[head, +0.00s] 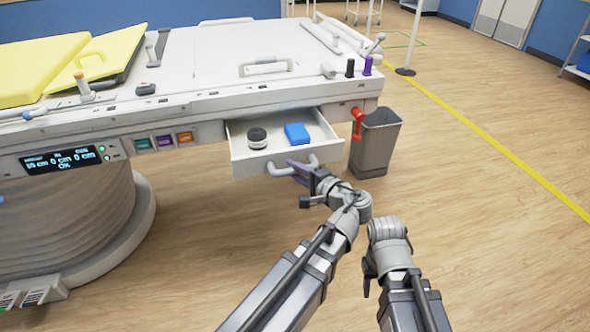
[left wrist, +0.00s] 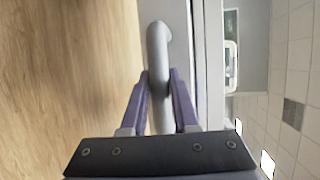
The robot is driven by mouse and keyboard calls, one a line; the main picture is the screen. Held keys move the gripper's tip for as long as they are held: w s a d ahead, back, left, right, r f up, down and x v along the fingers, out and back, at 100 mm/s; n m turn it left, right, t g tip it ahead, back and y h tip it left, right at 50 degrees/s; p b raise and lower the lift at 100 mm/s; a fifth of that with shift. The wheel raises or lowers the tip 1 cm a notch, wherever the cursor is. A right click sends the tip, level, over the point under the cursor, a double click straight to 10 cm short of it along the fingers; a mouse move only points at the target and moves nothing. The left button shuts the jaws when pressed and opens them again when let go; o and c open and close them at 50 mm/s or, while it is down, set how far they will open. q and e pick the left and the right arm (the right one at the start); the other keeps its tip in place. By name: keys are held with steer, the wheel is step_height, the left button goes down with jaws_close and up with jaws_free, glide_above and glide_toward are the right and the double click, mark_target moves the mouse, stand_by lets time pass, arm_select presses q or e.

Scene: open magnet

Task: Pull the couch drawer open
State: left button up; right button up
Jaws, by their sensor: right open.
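The couch drawer (head: 262,165) is a white drawer under the right end of the couch (head: 205,60). It stands pulled out, with its inside showing. Its grey bar handle (head: 285,172) is on the front face. My left gripper (head: 298,168) is at the right part of this handle. In the left wrist view, the purple fingers of my left gripper (left wrist: 159,80) lie close on both sides of the handle (left wrist: 158,45) and appear shut on it. My right arm shows at the lower right of the head view, but its fingers do not show.
A round black-and-white container (head: 257,138) and a blue box (head: 297,133) lie in the drawer. A grey bin (head: 375,143) stands just right of the drawer. The couch's round base (head: 75,215) is at the left. The wooden floor in front is clear.

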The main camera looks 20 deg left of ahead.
arm_select(q)
steer(key=o, duration=0.4)
steer(key=shift+r, duration=0.1)
steer(key=r+p, duration=0.8)
steer(key=p, duration=0.1)
steer(key=shift+w+a+r, duration=0.15)
steer(key=shift+w+r, duration=0.15)
steer(key=shift+r, duration=0.1)
steer(key=shift+w+r+p, duration=0.1)
steer(key=shift+r+p, duration=0.45)
steer(key=shift+p, duration=0.15)
steer(key=shift+d, duration=0.3)
steer(key=shift+s+d+r, duration=0.1)
steer(key=shift+s+r, duration=0.15)
steer(key=shift+s, duration=0.05)
steer(key=w+f+n+t+y+b, duration=0.1)
steer(key=w+f+t+y+b, duration=0.1)
steer(key=f+b, duration=1)
steer(key=shift+w+d+n+y+b, duration=0.3)
steer(key=shift+w+d+y+b, duration=0.3)
steer(key=shift+b, duration=3.25)
